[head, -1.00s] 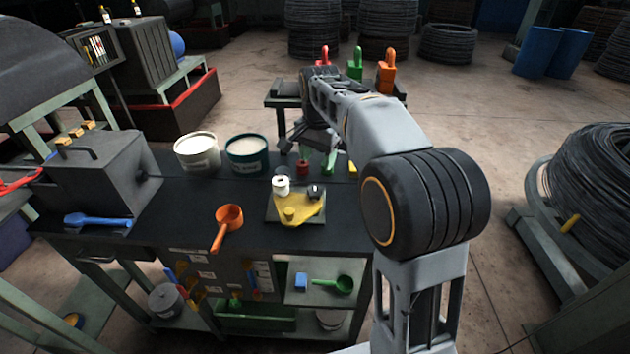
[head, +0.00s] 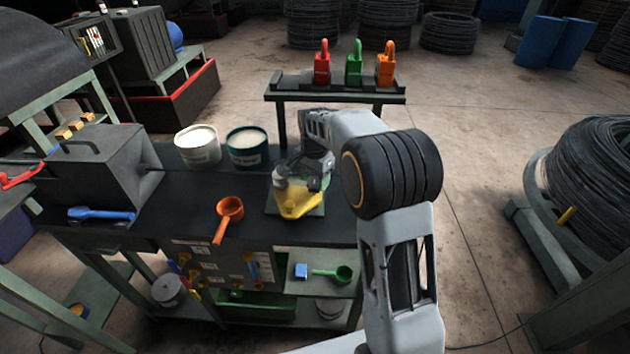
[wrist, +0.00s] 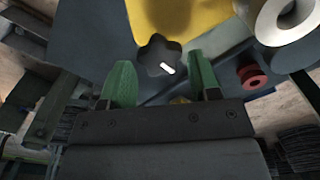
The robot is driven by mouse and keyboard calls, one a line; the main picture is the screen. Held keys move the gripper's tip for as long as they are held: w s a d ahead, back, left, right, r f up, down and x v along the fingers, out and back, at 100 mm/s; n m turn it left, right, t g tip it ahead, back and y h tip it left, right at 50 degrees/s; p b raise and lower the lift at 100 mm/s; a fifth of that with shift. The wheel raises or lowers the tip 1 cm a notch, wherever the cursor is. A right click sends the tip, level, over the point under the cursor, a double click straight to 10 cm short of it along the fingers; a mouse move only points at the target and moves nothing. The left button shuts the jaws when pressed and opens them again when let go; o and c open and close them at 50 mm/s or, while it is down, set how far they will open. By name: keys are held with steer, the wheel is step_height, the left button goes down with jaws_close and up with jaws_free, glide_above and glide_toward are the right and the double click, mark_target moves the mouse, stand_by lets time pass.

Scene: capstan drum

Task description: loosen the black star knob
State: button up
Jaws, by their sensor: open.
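The black star knob (wrist: 158,54) shows in the wrist view with a white mark on its face. It sits beside a yellow plate (wrist: 190,18), just beyond and between the two green fingers of my gripper (wrist: 160,64). The fingers are apart, with nothing held between them. In the head view the yellow plate (head: 297,205) lies on the dark bench. My gripper hangs over its far right part there and hides the knob.
A white roll (wrist: 286,18) stands close to the right finger's side, with a red part (wrist: 251,77) below it. An orange ladle (head: 229,210) and two tubs, one white (head: 198,150) and one teal (head: 247,153), are on the bench. A blue-handled tool (head: 100,214) lies at left.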

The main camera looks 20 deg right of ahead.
steer(key=shift+f, duration=0.7)
steer(key=c, duration=0.6)
steer(key=shift+c, duration=0.2)
